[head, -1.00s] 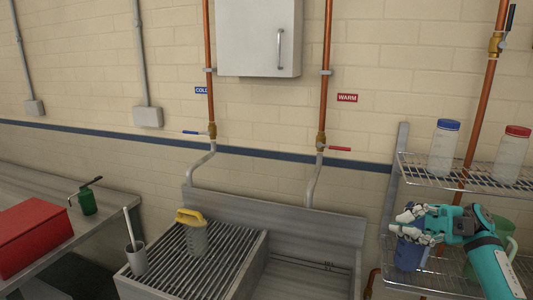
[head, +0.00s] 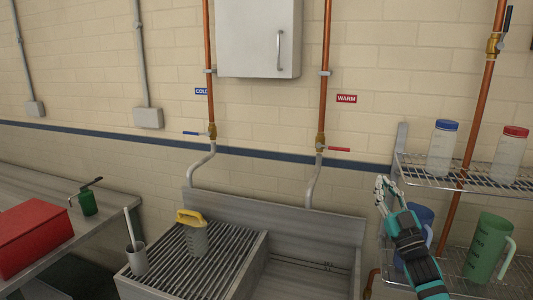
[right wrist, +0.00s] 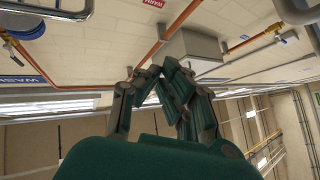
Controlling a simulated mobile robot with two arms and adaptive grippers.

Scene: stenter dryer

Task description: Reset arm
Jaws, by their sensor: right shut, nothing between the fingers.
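My right gripper (head: 382,190) is raised in front of the left end of the wire shelf rack, its fingers pointing up. It is shut and empty. It also shows in the right wrist view (right wrist: 155,75), with its fingers drawn together against the wall and ceiling. Behind my right arm, a blue jug (head: 426,222) stands on the lower shelf, partly hidden by the arm. A green jug (head: 486,247) stands to its right on the same shelf. My left gripper is not in view.
The wire rack (head: 462,178) holds a blue-capped bottle (head: 442,148) and a red-capped bottle (head: 510,155). A red box (head: 32,238) sits on the left bench. A copper pipe (head: 323,70) runs down the wall.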

